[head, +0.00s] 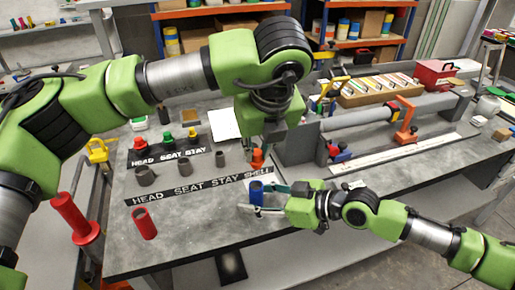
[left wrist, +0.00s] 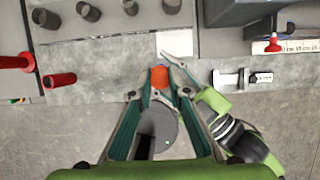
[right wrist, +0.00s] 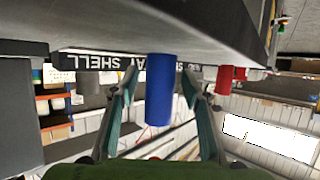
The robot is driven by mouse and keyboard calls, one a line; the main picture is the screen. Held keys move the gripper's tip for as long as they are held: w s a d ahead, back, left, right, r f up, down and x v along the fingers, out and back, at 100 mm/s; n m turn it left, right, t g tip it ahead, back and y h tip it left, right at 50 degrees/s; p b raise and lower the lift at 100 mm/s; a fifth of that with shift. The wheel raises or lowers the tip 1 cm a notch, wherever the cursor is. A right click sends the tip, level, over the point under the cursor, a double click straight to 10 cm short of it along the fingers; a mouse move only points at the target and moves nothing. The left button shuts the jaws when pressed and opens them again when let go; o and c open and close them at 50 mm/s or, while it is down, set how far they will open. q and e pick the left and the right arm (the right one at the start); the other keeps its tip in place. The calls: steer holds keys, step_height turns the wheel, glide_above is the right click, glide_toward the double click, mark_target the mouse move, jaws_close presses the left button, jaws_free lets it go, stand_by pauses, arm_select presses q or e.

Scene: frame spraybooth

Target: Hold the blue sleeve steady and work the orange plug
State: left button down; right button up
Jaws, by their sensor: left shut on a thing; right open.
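The orange plug (head: 257,160) is held by my left gripper (head: 262,150), which is shut on it above the blue sleeve (head: 256,191). The blue sleeve stands upright near the table's front edge. My right gripper (head: 258,199) is open, with one finger on either side of the sleeve. In the right wrist view the blue sleeve (right wrist: 160,90) lies between the spread fingers, with gaps visible beside it.
A red sleeve (head: 145,223) stands at the table's front left. Several grey sleeves (head: 184,167) stand behind the label strip (head: 199,188). Coloured plugs (head: 168,139) stand farther back. A grey clamp rig (head: 365,120) fills the right side.

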steer(key=v, duration=1.2)
